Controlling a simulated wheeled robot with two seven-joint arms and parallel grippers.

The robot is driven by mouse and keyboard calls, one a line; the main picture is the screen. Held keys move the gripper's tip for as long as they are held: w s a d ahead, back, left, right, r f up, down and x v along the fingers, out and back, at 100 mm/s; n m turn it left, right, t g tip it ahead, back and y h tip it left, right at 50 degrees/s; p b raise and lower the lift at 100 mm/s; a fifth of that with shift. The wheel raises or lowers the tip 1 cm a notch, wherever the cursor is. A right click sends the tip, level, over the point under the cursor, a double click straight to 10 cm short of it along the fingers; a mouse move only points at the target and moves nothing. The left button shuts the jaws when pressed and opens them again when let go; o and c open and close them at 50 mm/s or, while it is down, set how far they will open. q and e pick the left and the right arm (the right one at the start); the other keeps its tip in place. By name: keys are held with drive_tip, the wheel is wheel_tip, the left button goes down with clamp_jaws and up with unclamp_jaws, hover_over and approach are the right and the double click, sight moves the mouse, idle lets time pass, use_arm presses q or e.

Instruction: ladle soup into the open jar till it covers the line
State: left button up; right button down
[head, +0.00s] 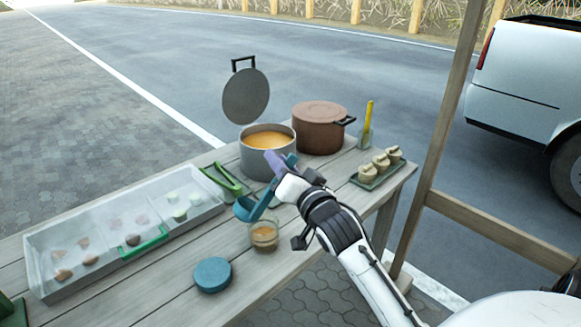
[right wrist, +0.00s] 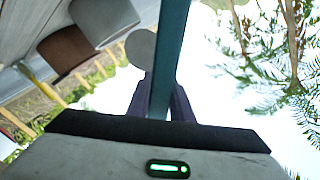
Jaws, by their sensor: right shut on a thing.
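The open grey pot (head: 266,139) holds orange soup, and its lid (head: 246,95) stands tilted up behind it. The open glass jar (head: 264,236) stands near the table's front edge with some orange-brown soup in its lower part. My right gripper (head: 283,165) is shut on the blue ladle (head: 248,208). The ladle's handle (right wrist: 170,60) runs between the fingers in the right wrist view. The ladle's bowl hangs just above and left of the jar; its contents are hidden. The jar's line is too small to make out. My left gripper is not in view.
A blue round lid (head: 212,274) lies in front of the jar. A closed brown pot (head: 320,126) stands right of the grey one.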

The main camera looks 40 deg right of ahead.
drive_tip(key=shift+w+a+r+n+p, duration=0.1)
drive_tip(key=shift+w+a+n+p, duration=0.2)
drive_tip(key=shift+a+n, duration=1)
drive_tip(key=shift+w+a+r+n+p, duration=0.1)
drive_tip(key=shift+w+a+n+p, duration=0.2)
drive_tip(key=shift+a+n, duration=1.05)
drive_tip(key=shift+w+a+r+n+p, duration=0.1)
drive_tip(key=shift+w+a+n+p, duration=0.15)
drive_tip(key=shift+a+n, duration=1.05)
drive_tip(key=shift+a, duration=0.1)
drive_tip(key=shift+r+p, duration=0.75)
drive_tip(key=shift+r, duration=1.7)
